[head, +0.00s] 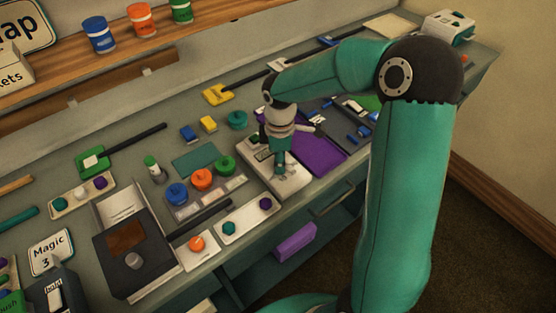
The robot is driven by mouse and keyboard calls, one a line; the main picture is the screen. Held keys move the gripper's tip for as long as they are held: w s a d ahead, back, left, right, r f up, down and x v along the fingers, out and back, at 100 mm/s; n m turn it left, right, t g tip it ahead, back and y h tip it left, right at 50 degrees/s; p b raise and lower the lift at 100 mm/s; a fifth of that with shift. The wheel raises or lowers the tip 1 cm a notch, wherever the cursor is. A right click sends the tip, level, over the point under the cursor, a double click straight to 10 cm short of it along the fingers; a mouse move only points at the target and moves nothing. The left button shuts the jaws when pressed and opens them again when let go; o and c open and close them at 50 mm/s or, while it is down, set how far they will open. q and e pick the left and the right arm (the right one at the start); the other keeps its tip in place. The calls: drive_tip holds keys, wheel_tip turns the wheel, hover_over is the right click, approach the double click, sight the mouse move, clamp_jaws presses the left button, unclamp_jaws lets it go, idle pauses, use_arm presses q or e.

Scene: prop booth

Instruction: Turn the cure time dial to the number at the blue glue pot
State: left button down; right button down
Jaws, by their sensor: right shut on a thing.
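The blue glue pot (176,194) stands at the left end of a grey rack (208,205), beside an orange pot (202,179) and a green pot (225,164). Labels on the rack's front are too small to read. My right gripper (281,170) reaches down onto a white panel box (270,182) right of the rack. It is shut on what appears to be the cure time dial there. The gripper hides the dial, its pointer and most of its scale. My left gripper is not in view.
A dark device with a grey knob (133,260) stands at the front left. A white board with teal and purple knobs (248,219) lies in front of the rack. A purple mat (318,153) lies right of the panel box. Paint cans (99,36) stand on the shelf.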

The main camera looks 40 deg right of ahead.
drive_tip(key=shift+w+r, duration=0.1)
drive_tip(key=shift+w, duration=0.05)
drive_tip(key=c, duration=0.8)
unclamp_jaws()
drive_tip(key=shift+c, duration=0.2)
wheel_tip(320, 180, up, 12)
idle(0.3)
